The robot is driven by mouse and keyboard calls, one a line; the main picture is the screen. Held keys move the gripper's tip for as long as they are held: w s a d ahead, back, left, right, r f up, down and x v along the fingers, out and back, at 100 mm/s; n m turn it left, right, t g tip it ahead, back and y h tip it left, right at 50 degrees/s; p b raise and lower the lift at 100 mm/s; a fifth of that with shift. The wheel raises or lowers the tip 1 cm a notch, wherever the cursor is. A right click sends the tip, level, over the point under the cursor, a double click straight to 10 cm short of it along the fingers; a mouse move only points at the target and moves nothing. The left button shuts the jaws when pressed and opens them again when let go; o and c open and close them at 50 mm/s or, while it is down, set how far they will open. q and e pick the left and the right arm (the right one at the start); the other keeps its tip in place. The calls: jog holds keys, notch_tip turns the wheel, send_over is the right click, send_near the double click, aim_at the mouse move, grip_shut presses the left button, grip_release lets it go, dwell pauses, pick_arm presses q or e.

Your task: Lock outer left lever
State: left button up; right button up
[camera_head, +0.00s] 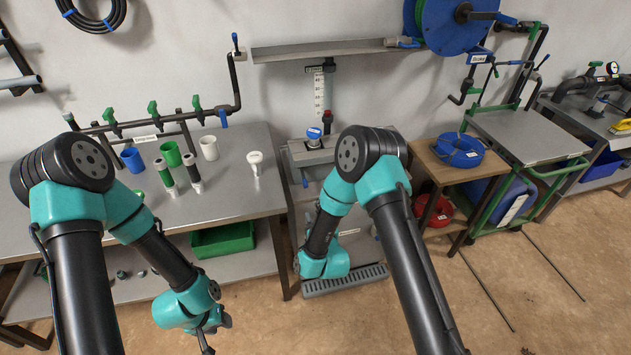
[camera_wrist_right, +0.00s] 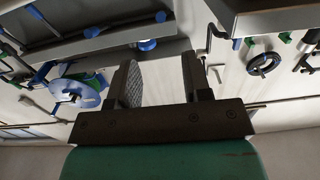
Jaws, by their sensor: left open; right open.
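A dark manifold pipe (camera_head: 135,122) runs along the wall behind the left bench, with several green levers standing on it. The leftmost green lever (camera_head: 110,117) stands raised above the pipe. A second green lever (camera_head: 154,109) and a third (camera_head: 197,104) stand to its right. My left gripper (camera_head: 214,336) is open and empty, low in front of the bench and well away from the levers. My right gripper (camera_wrist_right: 160,82) is open and empty in the right wrist view. In the head view its fingers are hidden behind my right wrist.
On the bench (camera_head: 240,190) stand a blue cup (camera_head: 132,160), a green cup (camera_head: 171,153), a white cup (camera_head: 209,147), two upright tubes and a white fitting (camera_head: 255,160). A green bin (camera_head: 223,239) sits below. A blue hose coil (camera_head: 459,150) lies on a wooden table.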

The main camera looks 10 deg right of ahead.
aim_at(304, 181)
jog(key=shift+w+r, duration=0.1)
jog(key=shift+r, duration=0.2)
jog(key=shift+w+a, duration=0.1)
jog(key=w, duration=0.5)
jog(key=w+a, duration=0.1)
jog(key=w, duration=0.5)
jog(key=w+a, duration=0.1)
jog(key=w, duration=0.5)
jog(key=shift+c, duration=0.4)
grip_shut()
